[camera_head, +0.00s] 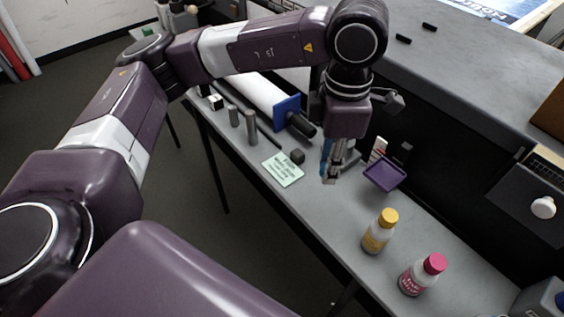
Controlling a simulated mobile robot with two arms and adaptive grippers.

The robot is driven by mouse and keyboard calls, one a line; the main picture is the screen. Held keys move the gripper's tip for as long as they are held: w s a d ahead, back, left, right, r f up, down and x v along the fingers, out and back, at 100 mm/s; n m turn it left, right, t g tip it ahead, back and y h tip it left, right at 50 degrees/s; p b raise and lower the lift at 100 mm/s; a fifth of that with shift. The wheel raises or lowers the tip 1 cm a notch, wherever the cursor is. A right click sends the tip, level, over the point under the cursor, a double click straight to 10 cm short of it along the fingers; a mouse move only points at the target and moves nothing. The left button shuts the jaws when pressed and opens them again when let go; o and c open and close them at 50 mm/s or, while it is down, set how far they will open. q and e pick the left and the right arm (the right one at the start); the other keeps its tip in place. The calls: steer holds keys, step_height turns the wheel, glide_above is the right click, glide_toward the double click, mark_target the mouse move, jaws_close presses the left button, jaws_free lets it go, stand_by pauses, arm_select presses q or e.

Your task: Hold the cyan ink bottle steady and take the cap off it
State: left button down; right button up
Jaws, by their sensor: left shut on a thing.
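My left gripper (333,172) points down at the bench, close to the small purple tray. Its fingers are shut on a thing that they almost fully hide. A blue strip (326,152) shows at the fingers and fits the cyan ink bottle, but I cannot make out the bottle's shape or its cap. I cannot tell whether it touches the bench. My right gripper is not in view.
A yellow-capped bottle (378,234) and a pink-capped bottle (421,277) stand upright to the lower right. The purple tray (385,174) is right of the gripper.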

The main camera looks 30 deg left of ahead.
arm_select(q)
steer(key=n, duration=0.2)
steer(key=d+r+n, duration=0.1)
steer(key=n, duration=0.1)
steer(key=shift+d+r+p, duration=0.1)
steer(key=shift+r+p, duration=0.05)
steer(key=shift+p, duration=0.25)
steer(key=d+r+n+p, duration=0.1)
steer(key=n, duration=0.5)
steer(key=n+p, duration=0.5)
steer(key=n, duration=0.6)
glide_above(338, 221)
step_height(338, 221, down, 13)
steer(key=shift+f, duration=0.1)
step_height(338, 221, down, 3)
steer(key=shift+f+p, duration=0.15)
steer(key=shift+p, duration=0.35)
steer(key=shift+f, duration=0.5)
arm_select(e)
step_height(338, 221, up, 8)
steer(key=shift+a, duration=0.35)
arm_select(q)
steer(key=shift+f, duration=0.1)
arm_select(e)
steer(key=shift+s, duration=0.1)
